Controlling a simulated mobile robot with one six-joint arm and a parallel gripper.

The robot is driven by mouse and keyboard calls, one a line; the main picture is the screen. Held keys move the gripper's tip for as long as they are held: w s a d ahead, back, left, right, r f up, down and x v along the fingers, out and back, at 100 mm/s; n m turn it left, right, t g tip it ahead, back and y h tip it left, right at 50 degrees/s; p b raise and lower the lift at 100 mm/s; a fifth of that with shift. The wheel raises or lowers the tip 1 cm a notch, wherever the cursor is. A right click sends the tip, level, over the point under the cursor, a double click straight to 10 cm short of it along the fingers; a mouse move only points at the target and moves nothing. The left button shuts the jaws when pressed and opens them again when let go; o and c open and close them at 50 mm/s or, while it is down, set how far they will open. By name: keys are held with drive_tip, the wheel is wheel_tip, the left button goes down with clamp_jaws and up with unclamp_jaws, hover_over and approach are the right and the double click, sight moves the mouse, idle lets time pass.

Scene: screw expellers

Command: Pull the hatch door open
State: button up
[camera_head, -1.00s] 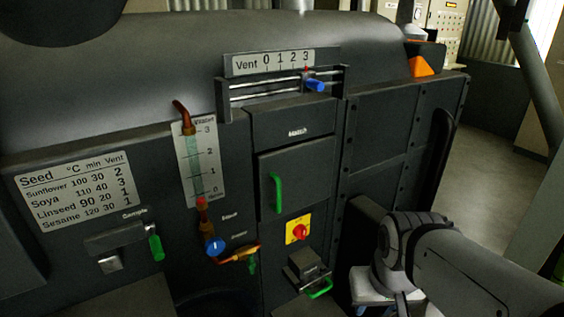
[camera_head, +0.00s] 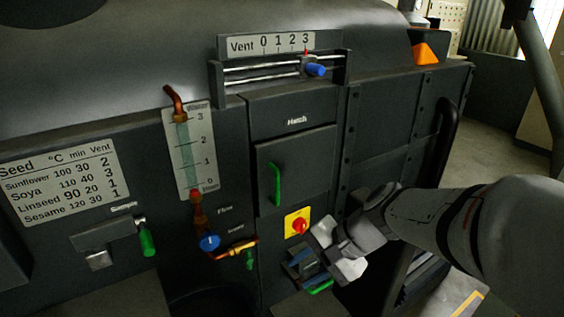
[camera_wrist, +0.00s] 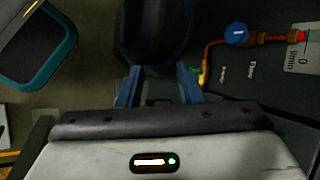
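The hatch door (camera_head: 308,163) is a dark square panel under the "Hatch" label in the head view, and looks shut. Its green upright handle (camera_head: 276,184) is on the door's left side. My gripper (camera_head: 325,262) is below and to the right of that handle, apart from it, in front of the lower part of the machine. In the wrist view, my gripper's two blue-grey fingers (camera_wrist: 159,86) stand apart with nothing held between them. The hatch door and its handle cannot be made out in the wrist view.
A red knob on a yellow plate (camera_head: 298,224) sits just below the door, close to my gripper. A lower box with a green handle (camera_head: 320,287) is partly behind it. The vent slider (camera_head: 315,70) is above, and a blue valve knob (camera_head: 209,242) is left.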

drive_tip(key=w+a+m+t+y+b, duration=0.1)
drive_tip(key=w+a+m+t+y, duration=0.1)
drive_tip(key=w+a+m+y, duration=0.3)
drive_tip(key=m+t+b, duration=0.3)
drive_tip(key=m+t, duration=0.7)
drive_tip(key=m, duration=0.4)
hover_over(277, 201)
drive_tip(key=shift+w+f+y, duration=0.25)
drive_tip(key=shift+w+y, duration=0.05)
drive_tip(key=shift+w, duration=0.1)
clamp_jaws()
